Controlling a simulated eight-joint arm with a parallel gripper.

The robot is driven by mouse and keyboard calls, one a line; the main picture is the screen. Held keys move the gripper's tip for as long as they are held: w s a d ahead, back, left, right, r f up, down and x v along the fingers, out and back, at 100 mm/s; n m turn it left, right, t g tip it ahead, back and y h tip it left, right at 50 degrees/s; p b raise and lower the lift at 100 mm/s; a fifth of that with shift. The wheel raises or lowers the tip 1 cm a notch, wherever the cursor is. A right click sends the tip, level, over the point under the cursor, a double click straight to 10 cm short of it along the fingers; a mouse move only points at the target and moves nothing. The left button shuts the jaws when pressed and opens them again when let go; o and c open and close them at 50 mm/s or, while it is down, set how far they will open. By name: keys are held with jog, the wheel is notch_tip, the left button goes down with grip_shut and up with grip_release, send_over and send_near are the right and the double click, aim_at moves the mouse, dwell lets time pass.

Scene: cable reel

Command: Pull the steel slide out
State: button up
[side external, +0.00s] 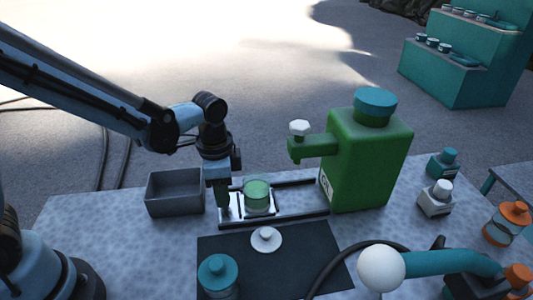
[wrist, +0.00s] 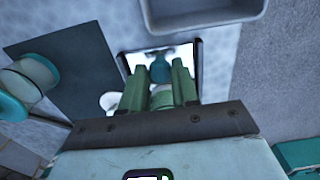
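The steel slide (side external: 236,206) is a shiny plate between two dark rails in front of the green machine (side external: 365,160). A clear cup with green contents (side external: 257,195) stands on it. My gripper (side external: 222,205) points down at the slide's left end. In the wrist view, my gripper (wrist: 158,68) has its two green fingers apart. A teal knob (wrist: 160,72) shows between the fingertips, with gaps visible on both sides. The slide (wrist: 183,55) shines behind it. Whether the fingers touch the knob is unclear. The slide's end is partly hidden by the fingers in the side view.
A grey open bin (side external: 174,208) stands just left of the slide; its edge (wrist: 205,22) shows in the wrist view. A dark mat (side external: 290,255) with a white lid (side external: 266,239) and a teal-topped jar (side external: 218,272) lies in front. Several jars stand at the right.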

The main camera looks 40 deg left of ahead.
jog(key=o, duration=0.4)
jog(key=shift+s+a, duration=0.1)
jog(key=shift+o, duration=0.2)
jog(key=shift+r, duration=0.15)
notch_tip(320, 180, up, 12)
dwell(0.5)
jog(key=s+a+f+n+t, duration=0.1)
jog(key=s+a+n+t, duration=0.4)
jog(key=a+n+t, duration=0.2)
jog(key=shift+s+a+f+n, duration=0.3)
jog(key=shift+f+n, duration=0.1)
jog(key=shift+n, duration=0.6)
